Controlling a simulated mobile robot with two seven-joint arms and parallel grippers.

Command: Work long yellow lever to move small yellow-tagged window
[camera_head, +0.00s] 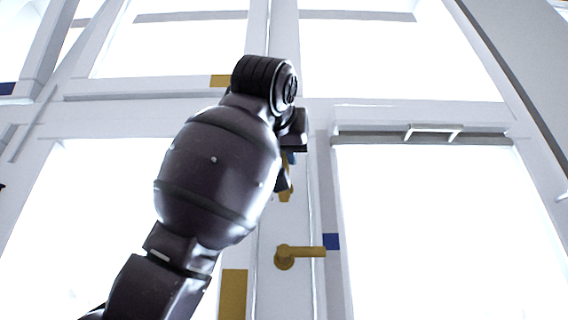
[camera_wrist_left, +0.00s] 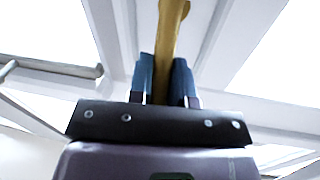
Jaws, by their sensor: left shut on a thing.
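The long yellow lever (camera_head: 286,195) is mostly hidden behind my left arm in the head view. Only a short piece shows below the gripper. In the left wrist view the lever (camera_wrist_left: 168,35) runs up from between the blue-padded fingers. My left gripper (camera_head: 290,165) is shut on it; in the wrist view the gripper (camera_wrist_left: 167,82) has a finger on each side of the lever. A small yellow tag (camera_head: 220,81) sits on the frame by the upper left window (camera_head: 180,45). A larger yellow tag (camera_head: 232,295) is beside the lower left window (camera_head: 95,200). My right gripper is not in view.
A second yellow handle (camera_head: 305,252) points right on the central post, below my gripper, near a blue tag (camera_head: 331,241). The lower right window (camera_head: 430,230) has a pale pull handle (camera_head: 433,130) at its top. White frame bars surround the panes.

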